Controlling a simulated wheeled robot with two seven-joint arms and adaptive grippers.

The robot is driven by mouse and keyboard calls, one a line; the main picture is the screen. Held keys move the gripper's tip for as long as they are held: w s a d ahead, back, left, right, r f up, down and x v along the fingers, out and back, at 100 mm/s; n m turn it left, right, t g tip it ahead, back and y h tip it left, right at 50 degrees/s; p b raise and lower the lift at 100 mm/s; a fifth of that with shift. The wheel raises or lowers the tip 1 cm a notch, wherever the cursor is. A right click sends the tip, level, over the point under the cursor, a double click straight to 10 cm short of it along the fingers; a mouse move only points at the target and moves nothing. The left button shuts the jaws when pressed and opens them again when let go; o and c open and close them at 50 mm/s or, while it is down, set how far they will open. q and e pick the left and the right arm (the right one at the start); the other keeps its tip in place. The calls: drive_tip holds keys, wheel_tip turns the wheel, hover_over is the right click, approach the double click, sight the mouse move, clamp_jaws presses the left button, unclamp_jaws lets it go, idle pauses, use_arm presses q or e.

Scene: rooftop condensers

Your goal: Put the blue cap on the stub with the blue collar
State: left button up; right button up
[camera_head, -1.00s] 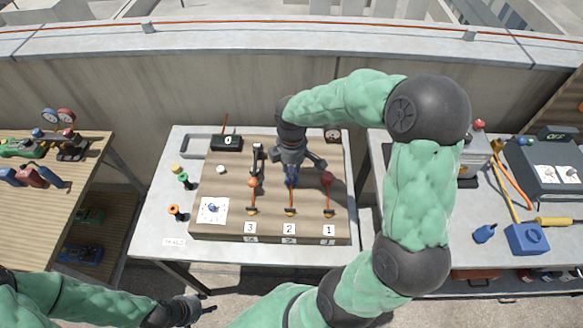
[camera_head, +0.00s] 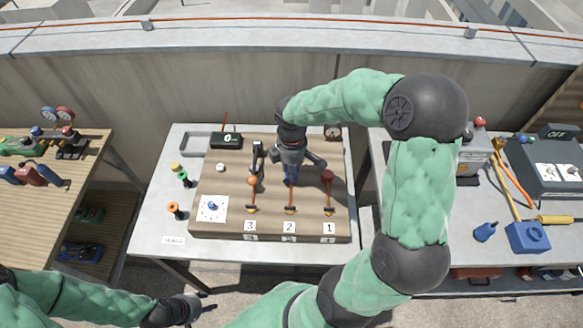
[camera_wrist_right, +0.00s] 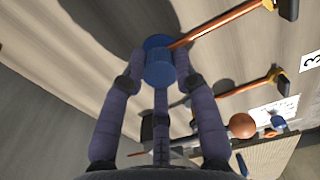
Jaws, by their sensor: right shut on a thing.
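My right gripper (camera_head: 291,174) points down over the middle pipe station of the wooden board (camera_head: 220,234), behind label 2. In the right wrist view its fingers (camera_wrist_right: 160,82) are shut on the blue cap (camera_wrist_right: 159,72). Just beyond the cap, against it in this view, is a wider blue collar (camera_wrist_right: 155,42) with a copper pipe running from it. The stub itself is hidden, and I cannot tell how far the cap sits on it. My left gripper (camera_head: 200,305) is low at the left, apart from the board; its jaws are unclear.
An orange ball-shaped top (camera_head: 252,181) stands at station 3 and a dark red one (camera_head: 328,176) at station 1. Green (camera_head: 185,179) and orange (camera_head: 175,209) pieces stand left of the board. A dial gauge (camera_head: 333,133) is behind. A blue box (camera_head: 528,237) lies on the right table.

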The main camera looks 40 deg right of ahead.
drive_tip(key=shift+f+b, duration=0.4)
drive_tip(key=shift+f, duration=0.25)
idle(1.0)
drive_tip(key=o, duration=0.8)
drive_tip(key=shift+o, duration=0.2)
drive_tip(key=shift+r, duration=0.1)
wheel_tip(320, 180, up, 12)
